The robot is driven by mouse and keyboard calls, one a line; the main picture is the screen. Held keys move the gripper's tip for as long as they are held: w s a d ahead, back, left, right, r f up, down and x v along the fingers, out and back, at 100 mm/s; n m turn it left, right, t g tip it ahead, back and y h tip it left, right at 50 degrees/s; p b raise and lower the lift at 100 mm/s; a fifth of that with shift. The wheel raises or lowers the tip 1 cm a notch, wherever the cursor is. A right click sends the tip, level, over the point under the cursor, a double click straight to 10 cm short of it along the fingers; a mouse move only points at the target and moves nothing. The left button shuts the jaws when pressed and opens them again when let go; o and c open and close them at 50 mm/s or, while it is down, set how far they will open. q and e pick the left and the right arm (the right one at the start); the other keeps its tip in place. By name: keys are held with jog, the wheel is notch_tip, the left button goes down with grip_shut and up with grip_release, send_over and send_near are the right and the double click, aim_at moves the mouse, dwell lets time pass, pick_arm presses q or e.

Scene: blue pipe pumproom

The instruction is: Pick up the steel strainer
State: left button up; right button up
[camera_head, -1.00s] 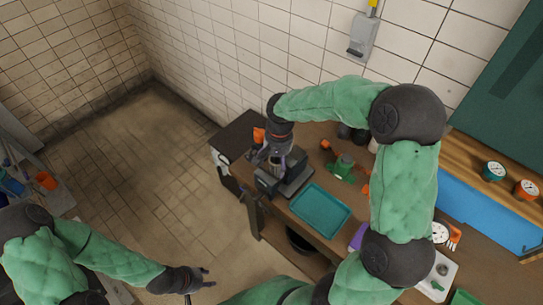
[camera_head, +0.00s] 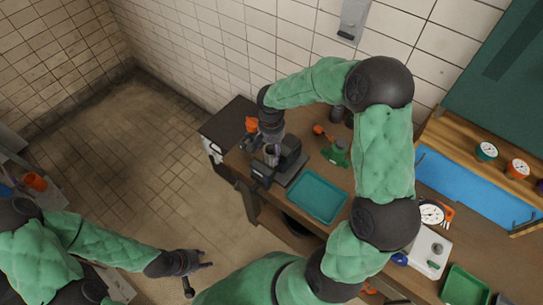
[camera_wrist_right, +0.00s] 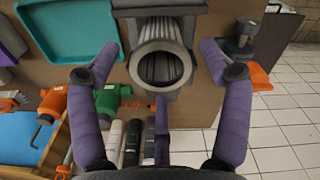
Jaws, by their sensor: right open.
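The holder stands on the bench in the head view (camera_head: 286,164). My right gripper (camera_wrist_right: 165,65) is open, with its purple fingers on either side of the cylinder and a visible gap to each. In the head view my right gripper (camera_head: 270,148) is above the holder and partly hides the cylinder. My left gripper (camera_head: 199,278) is open and empty, low over the floor.
A teal tray (camera_head: 318,196) lies beside the holder. A green valve-like part (camera_head: 336,152) and orange-handled items are near it. A white plate (camera_head: 430,250) and a green bin (camera_head: 466,286) are farther right. A tiled wall rises behind the bench.

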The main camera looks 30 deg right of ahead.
jog(key=shift+w+f, duration=0.1)
jog(key=shift+f, duration=1.25)
jog(key=c, duration=1.3)
jog(key=shift+r, duration=0.1)
